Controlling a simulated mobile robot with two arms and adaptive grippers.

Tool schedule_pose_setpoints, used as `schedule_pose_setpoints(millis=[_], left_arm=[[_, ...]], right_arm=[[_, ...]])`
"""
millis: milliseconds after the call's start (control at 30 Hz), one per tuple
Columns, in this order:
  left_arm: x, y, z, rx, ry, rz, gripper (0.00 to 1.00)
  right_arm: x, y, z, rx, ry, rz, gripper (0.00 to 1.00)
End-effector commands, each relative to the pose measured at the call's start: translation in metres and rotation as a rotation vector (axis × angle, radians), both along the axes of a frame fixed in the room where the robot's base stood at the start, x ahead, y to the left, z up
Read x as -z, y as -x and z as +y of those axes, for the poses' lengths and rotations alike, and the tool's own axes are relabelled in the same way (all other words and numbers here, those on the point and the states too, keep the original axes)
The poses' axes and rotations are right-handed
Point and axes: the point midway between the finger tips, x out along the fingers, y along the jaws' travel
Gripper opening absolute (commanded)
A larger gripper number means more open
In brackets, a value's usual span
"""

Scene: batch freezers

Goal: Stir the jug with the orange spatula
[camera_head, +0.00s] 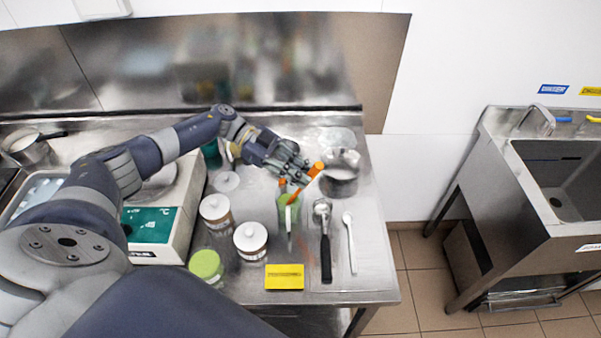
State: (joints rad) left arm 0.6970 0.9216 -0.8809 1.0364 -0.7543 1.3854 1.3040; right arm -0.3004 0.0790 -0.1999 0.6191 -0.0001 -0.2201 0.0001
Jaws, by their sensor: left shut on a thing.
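My left gripper (292,166) reaches over the counter from the left and is shut on the orange spatula (313,174). The spatula is tilted, its upper end to the right of the fingers and its lower part slanting down to the left, towards a greenish clear container (287,212). I cannot tell whether its tip is inside. A round steel vessel (341,184), which may be the jug, stands just right of the spatula, apart from it as far as I can see. What it holds is unclear. My right gripper is not in view.
White-lidded jars (250,238) and a green-lidded jar (206,265) stand left of the spatula. A dark-handled scoop (325,240), a white spoon (350,243) and a yellow card (284,277) lie in front. A scale (147,224) is at left, a sink (566,185) at far right.

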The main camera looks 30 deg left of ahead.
Motion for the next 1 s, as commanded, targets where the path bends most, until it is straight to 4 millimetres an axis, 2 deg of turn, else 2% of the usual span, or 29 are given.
schedule_pose_setpoints(millis=[333,800,1000], left_arm=[[-0.026,0.0,-0.01,0.001,0.0,-0.002,0.0],[-0.059,-0.001,-0.025,0.001,0.0,-0.002,0.0],[-0.067,-0.001,-0.028,0.0,0.0,-0.001,0.0]], right_arm=[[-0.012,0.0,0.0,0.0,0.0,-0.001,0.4],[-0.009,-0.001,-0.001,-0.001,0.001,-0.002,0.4],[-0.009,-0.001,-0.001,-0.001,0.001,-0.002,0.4]])
